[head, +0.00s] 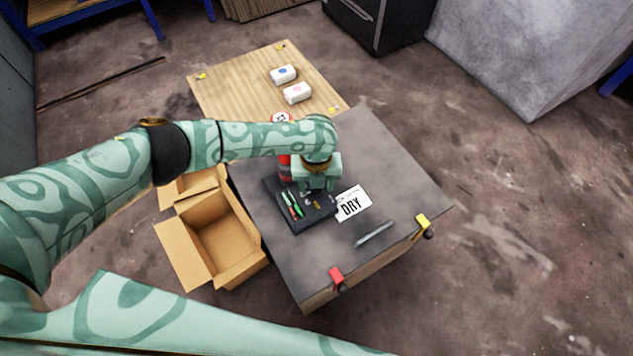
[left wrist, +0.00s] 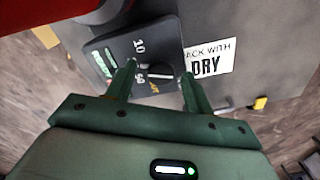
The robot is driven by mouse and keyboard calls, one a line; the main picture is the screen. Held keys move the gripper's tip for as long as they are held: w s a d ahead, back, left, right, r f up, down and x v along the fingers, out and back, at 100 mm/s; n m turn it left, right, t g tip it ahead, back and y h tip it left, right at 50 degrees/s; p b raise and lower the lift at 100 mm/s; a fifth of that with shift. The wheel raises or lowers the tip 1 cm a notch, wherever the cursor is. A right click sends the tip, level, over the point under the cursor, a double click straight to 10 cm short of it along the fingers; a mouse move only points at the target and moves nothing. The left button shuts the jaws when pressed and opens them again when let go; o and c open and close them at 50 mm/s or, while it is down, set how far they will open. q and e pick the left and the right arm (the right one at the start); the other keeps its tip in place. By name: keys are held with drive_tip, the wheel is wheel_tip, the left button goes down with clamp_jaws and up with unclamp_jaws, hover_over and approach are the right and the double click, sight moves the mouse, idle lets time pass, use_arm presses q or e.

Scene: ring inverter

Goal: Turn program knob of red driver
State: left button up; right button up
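The red driver (head: 284,169) shows in the head view as a red body partly hidden behind my left arm. A blurred red part (left wrist: 85,8) fills the top left of the left wrist view. In front lies a black panel (left wrist: 117,38) with white numbers and green-lit marks. A dark knob (left wrist: 160,77) with a white pointer line sits on it, the line lying roughly sideways. My left gripper (left wrist: 159,70) is over the panel, its two fingers apart on either side of the knob. I cannot tell whether they touch it. My right gripper is out of view.
A white DRY card (head: 352,203) and a grey pen-like rod (head: 374,234) lie on the dark table (head: 400,180). Red (head: 337,275) and yellow (head: 421,221) clamps sit at its edge. Open cardboard boxes (head: 225,240) stand left. Two white blocks (head: 297,93) lie on the wooden table behind.

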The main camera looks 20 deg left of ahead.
use_arm(q)
drive_tip(key=shift+r, duration=0.1)
wheel_tip(320, 180, up, 16)
drive_tip(key=p, duration=0.7)
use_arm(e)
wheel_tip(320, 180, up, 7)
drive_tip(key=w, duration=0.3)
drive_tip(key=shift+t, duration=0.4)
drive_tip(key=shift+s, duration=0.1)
